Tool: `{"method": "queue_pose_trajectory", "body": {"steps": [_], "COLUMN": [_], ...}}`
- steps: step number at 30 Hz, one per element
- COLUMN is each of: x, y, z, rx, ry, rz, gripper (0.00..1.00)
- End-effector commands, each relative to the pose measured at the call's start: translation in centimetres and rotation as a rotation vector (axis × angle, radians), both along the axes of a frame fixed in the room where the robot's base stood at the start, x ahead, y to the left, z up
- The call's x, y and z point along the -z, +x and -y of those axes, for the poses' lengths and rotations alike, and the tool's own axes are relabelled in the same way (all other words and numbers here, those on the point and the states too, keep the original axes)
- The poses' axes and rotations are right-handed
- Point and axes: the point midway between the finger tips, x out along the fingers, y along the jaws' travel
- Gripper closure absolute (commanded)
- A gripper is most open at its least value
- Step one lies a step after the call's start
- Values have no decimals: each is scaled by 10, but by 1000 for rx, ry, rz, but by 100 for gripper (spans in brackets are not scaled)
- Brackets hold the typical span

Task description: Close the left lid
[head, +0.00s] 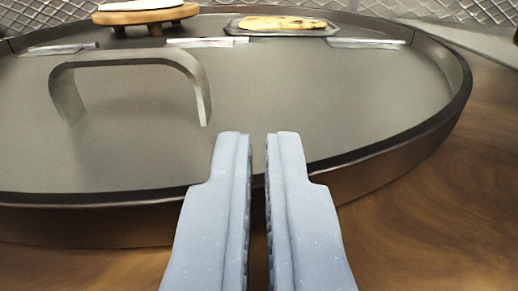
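A large round grey metal lid (300,105) lies flat inside a dark raised rim (400,150) and fills most of the head view. An arched metal handle (130,60) stands up on its left part. No second lid shows, so I cannot tell from this view whether this is the left one. My gripper (258,140) is at bottom centre, at the near edge of the rim and to the right of the handle. Its two pale blue fingers are a little apart, with a narrow empty gap between them. I cannot tell whether they touch the rim.
Beyond the lid stand a round wooden stand (146,16) with a white top and a tray (235,29) with flatbread (281,23). Flat metal strips (365,44) lie along the lid's far part. Brown wooden surface (440,215) is clear at right.

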Motion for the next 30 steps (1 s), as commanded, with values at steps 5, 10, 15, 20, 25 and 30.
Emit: {"method": "queue_pose_trajectory", "body": {"steps": [5, 10, 15, 20, 25, 30], "x": [28, 6, -30, -28, -23, -17], "y": [-7, -7, -5, -20, -41, -64], "z": [2, 2, 2, 1, 1, 0], "rx": [3, 3, 1, 1, 3, 3], "ry": [-7, -5, -2, -1, -1, 1], "rz": [-67, -55, -21, -17, -12, -6], "gripper": [100, 100, 100, 100, 100, 100]}}
